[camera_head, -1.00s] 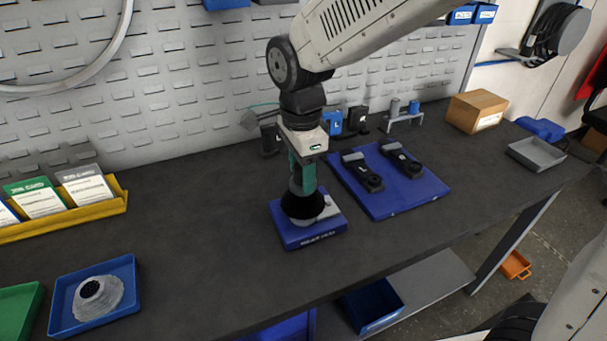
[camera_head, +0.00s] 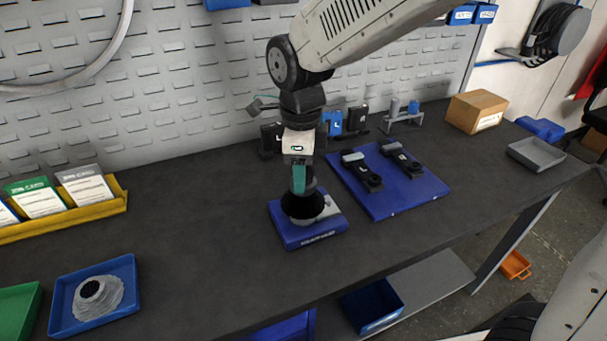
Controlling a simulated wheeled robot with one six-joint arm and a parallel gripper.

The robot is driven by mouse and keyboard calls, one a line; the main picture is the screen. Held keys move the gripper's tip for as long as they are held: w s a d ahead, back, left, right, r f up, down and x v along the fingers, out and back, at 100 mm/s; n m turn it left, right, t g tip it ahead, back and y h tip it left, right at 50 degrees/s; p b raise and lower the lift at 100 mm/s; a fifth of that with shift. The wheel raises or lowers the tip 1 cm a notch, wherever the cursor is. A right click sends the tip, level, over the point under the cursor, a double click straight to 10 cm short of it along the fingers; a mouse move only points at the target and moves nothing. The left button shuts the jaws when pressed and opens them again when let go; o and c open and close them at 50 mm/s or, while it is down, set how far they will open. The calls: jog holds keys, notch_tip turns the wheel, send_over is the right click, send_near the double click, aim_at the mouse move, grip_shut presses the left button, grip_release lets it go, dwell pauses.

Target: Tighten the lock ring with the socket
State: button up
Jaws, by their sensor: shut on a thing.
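My gripper (camera_head: 299,172) points down over the blue block (camera_head: 290,236) near the middle of the bench. It is shut on the socket (camera_head: 306,182), a dark piece largely hidden by the teal fingers. Right below it a black conical part (camera_head: 302,206) sits on a pale round base on the block. The socket's lower end meets or nearly meets the top of this part; I cannot tell whether they touch. I cannot make out the lock ring separately.
A blue mat (camera_head: 400,203) with two black tools lies right of the block. A blue tray (camera_head: 122,272) with a grey cog-like part is at front left. A yellow card rack (camera_head: 100,212) stands behind it. The bench between is clear.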

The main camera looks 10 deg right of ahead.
dwell(0.3)
jog(key=shift+r, duration=0.9)
jog(key=n, duration=1.1)
jog(key=shift+s+n, duration=0.1)
jog(key=shift+n, duration=0.3)
jog(key=n, duration=0.7)
jog(key=shift+d, duration=0.1)
jog(key=n, duration=0.7)
jog(key=shift+d, duration=0.1)
jog(key=shift+f, duration=0.9)
